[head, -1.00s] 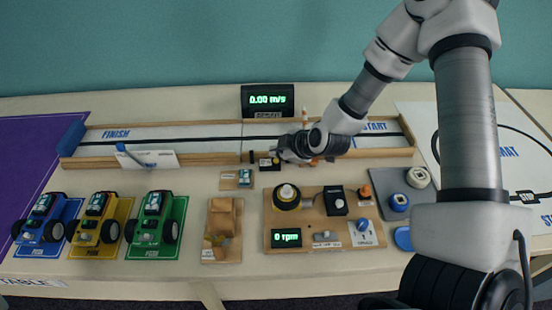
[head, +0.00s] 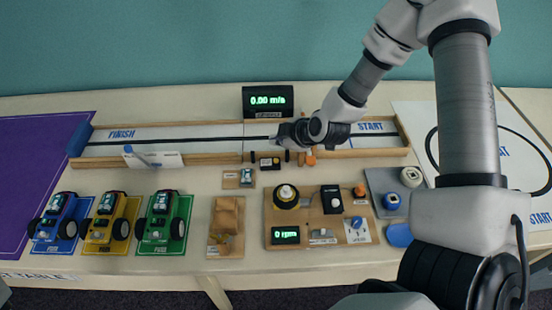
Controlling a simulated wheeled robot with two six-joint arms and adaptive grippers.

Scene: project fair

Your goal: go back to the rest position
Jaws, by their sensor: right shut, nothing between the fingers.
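My right arm comes in from the right and reaches over the table. My right gripper (head: 284,136) is shut and empty. It hangs over the white track (head: 200,139) near its middle, left of the START mark, and hides part of the lane there. I cannot tell its exact height above the track. My left gripper does not show.
A wooden board with knobs (head: 310,218) lies below the gripper. A speed display (head: 268,100) stands behind the track. A grey tray (head: 379,182) lies to the right.

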